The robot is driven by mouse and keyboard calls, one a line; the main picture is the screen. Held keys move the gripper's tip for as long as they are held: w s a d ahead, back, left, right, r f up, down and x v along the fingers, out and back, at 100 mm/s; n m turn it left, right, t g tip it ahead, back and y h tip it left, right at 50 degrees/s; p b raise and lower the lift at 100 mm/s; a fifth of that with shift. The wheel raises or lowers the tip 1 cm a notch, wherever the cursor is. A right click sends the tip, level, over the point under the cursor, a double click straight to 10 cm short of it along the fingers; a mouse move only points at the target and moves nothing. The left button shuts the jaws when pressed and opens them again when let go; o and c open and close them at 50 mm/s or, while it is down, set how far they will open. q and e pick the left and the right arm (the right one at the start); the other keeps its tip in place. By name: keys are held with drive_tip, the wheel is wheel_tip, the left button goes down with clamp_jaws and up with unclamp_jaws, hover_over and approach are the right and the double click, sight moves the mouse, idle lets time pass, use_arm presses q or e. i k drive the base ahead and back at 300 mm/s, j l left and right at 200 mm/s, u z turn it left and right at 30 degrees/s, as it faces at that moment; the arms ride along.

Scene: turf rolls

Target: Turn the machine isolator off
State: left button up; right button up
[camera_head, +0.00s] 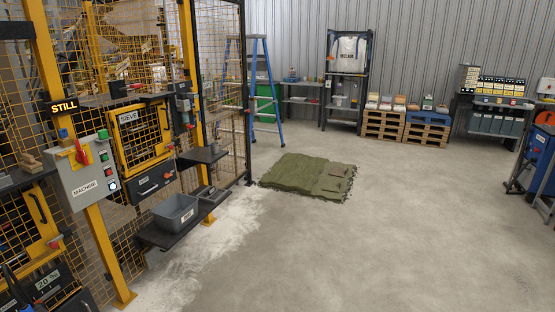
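The machine isolator is a grey box (88,170) labelled MACHINE, mounted on a yellow fence post at the left. Its red rotary handle (79,151) sits on a yellow plate in the upper part of the box and looks roughly upright; its exact setting is too small to read. Green, red and pale buttons run down the box's right side. A lit sign (64,107) above reads STILL. I make out neither of my grippers.
A yellow mesh fence lines the left, with a sieve hatch (140,135) and a shelf holding a grey bin (176,213). A green turf mat (310,176) lies on the floor. A blue ladder (265,90) and pallets (405,126) stand behind. The concrete floor at centre and right is clear.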

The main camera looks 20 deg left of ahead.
sight(81, 157)
drive_tip(key=i+j+u, duration=0.1)
drive_tip(key=i+u, duration=0.9)
drive_tip(key=u, duration=0.15)
